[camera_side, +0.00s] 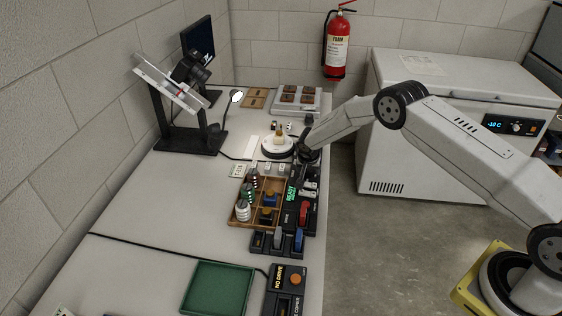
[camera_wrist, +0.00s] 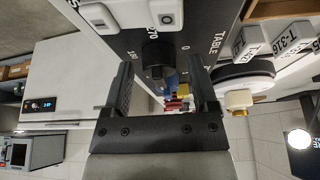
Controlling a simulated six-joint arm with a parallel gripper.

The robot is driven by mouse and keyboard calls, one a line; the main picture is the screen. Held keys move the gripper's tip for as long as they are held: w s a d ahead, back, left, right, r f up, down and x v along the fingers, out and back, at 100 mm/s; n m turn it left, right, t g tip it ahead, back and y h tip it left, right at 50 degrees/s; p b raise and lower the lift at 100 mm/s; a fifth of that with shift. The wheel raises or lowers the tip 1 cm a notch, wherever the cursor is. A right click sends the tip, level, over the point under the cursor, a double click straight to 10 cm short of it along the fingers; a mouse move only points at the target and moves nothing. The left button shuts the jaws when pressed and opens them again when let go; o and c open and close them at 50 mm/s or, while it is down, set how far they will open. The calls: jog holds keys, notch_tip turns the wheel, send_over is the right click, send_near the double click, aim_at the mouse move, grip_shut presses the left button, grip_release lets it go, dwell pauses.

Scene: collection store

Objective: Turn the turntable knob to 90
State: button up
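The panel is printed with 180, 270, 0 and TABLE; I cannot make out where the knob points. My gripper (camera_wrist: 161,68) is open, its two black fingers spread left and right of the knob with gaps on both sides. In the side view my gripper (camera_side: 309,153) is low over the far end of the control panel (camera_side: 294,206) and hides the knob. The white turntable (camera_side: 277,153), with a small brass-coloured object on it, stands just left of my gripper.
A wooden tray (camera_side: 236,193) of bottles and blocks lies left of the panel. Labelled grey blocks (camera_wrist: 246,42) are close to the panel. A green tray (camera_side: 218,286) is in front; the table's left is clear.

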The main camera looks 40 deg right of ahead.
jog(key=shift+r, duration=0.1)
dwell(0.3)
jog(key=shift+v, duration=3.65)
jog(key=shift+s+a+r, duration=0.1)
jog(key=shift+r, duration=0.05)
jog(key=shift+r, duration=0.15)
jog(key=s+a+r+n+y, duration=0.1)
jog(key=s+a+r+n, duration=0.15)
jog(key=s+r, duration=0.4)
jog(key=s+a+r+n+y, duration=0.1)
jog(key=s+r+n, duration=0.2)
jog(key=s+r, duration=0.35)
jog(key=s+a+n, duration=0.1)
jog(key=s+n, duration=0.1)
jog(key=s, duration=0.7)
jog(key=s+a+r+n+y, duration=0.1)
jog(key=s+n, duration=0.1)
jog(key=s, duration=0.7)
jog(key=shift+s+a+r, duration=0.15)
jog(key=shift+a+r, duration=0.15)
jog(key=shift+a, duration=0.05)
